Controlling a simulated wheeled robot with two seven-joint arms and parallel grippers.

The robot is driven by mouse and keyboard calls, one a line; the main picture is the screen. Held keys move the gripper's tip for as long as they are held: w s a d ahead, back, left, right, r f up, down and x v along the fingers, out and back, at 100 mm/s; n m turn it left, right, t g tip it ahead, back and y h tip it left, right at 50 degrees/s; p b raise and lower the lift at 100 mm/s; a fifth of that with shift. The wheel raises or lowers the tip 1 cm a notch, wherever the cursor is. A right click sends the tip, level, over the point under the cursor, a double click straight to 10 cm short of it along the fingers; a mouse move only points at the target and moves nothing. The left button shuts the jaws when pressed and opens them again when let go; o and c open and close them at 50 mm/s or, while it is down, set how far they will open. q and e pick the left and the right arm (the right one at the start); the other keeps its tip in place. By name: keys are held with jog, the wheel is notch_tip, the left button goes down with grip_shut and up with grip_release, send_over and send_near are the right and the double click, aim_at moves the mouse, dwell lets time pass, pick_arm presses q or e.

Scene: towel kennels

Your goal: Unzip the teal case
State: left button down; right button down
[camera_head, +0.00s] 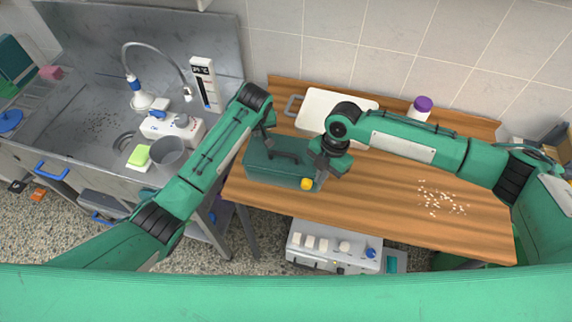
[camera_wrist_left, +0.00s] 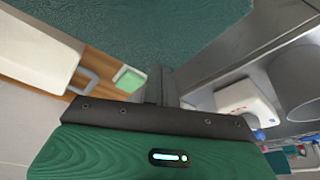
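The teal case (camera_head: 262,174) sits on the left part of the wooden table, with a dark handle (camera_head: 290,158) on top. A yellow ball (camera_head: 306,184) shows at its front right corner. My left gripper (camera_head: 268,146) is at the case's back left, pointing down. In the left wrist view the case's teal surface (camera_wrist_left: 130,30) fills the top, and the grey fingers (camera_wrist_left: 160,85) look close together against its edge. Whether they grip it is unclear. My right gripper (camera_head: 322,172) is at the case's right end, near the ball; its fingertips are too small to read. The zip is not discernible.
A white board (camera_head: 320,108) lies behind the case, with a purple-lidded jar (camera_head: 420,108) further right. White bits (camera_head: 442,200) are scattered on the table's right. The sink with a grey cup (camera_head: 168,150) is at the left.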

jog(key=shift+f, duration=1.75)
jog(key=shift+a, duration=0.15)
